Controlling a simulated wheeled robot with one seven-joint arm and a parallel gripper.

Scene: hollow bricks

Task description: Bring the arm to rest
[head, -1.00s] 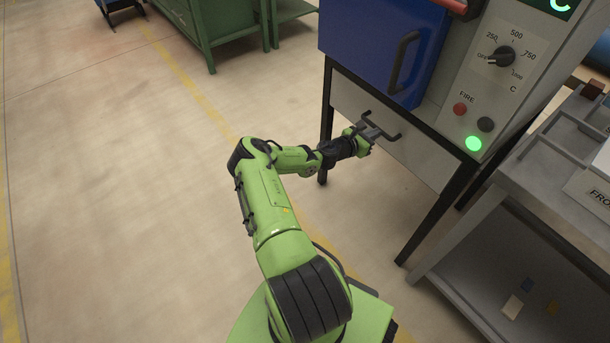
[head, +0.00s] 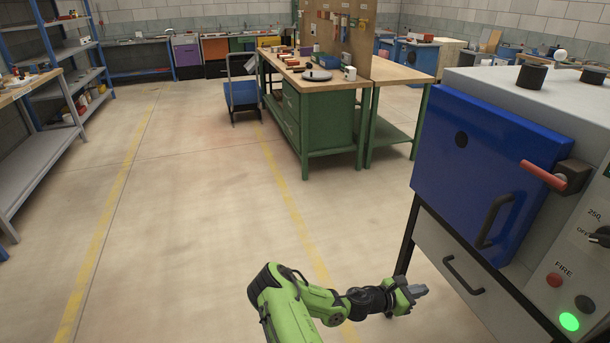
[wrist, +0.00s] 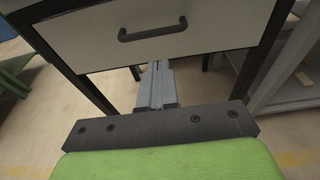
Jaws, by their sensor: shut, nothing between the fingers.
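My gripper (head: 419,291) is at the end of my green arm, low in the head view, in front of the kiln's lower drawer. Its fingers are together with nothing between them. In the wrist view the closed fingers (wrist: 158,82) point at the grey drawer front (wrist: 190,35), just below its dark handle (wrist: 152,33). They look apart from the handle, though the exact gap is hard to judge. The kiln's blue door (head: 480,170) appears shut above the drawer.
A dial and a lit green button (head: 569,321) are on the kiln's front panel. A green workbench (head: 318,110) stands farther back, with a blue cart (head: 241,95) beside it. Grey shelving (head: 40,165) stands at the left. The floor between is clear.

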